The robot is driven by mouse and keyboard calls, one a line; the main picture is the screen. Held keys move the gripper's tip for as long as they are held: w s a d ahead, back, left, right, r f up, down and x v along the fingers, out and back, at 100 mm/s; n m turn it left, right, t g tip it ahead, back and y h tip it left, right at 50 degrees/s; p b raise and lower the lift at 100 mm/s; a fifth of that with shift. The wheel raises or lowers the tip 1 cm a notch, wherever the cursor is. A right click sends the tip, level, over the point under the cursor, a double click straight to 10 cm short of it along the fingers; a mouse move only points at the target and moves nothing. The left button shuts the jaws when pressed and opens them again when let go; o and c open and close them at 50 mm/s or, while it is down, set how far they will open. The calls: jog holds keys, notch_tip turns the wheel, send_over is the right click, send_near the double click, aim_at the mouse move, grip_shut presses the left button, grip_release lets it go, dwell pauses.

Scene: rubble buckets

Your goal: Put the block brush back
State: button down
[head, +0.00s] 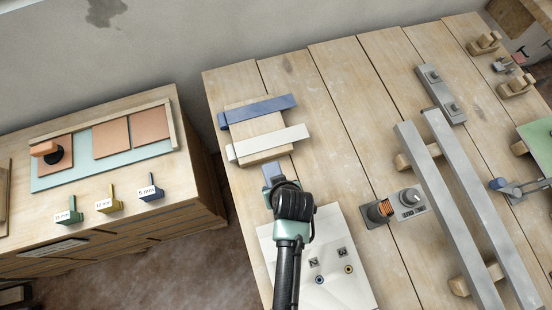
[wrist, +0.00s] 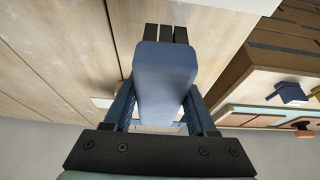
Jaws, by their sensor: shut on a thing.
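My gripper (head: 279,178) is over the near left part of the workbench, just above the white panel in the head view. In the wrist view my gripper (wrist: 160,108) is shut on a blue-grey block (wrist: 165,75), with a finger on each side. Dark pieces like bristles or prongs show past the block's far end, so it looks like the block brush; I cannot tell for sure. In the head view only a small blue part of the block (head: 271,170) shows beyond my wrist. Most of it is hidden by my arm.
A wooden board (head: 258,124) with blue and white strips lies just beyond. A white panel (head: 330,262) lies under my arm. Right are a dial box (head: 411,201) and long grey bars (head: 448,215). A side cabinet holds a teal tray (head: 75,177) and an orange-handled tool (head: 45,149).

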jog(key=shift+w+f, duration=0.1)
jog(key=shift+f, duration=2.1)
jog(key=shift+f, duration=0.2)
jog(key=shift+c, duration=1)
grip_release()
jog(key=shift+r, duration=0.15)
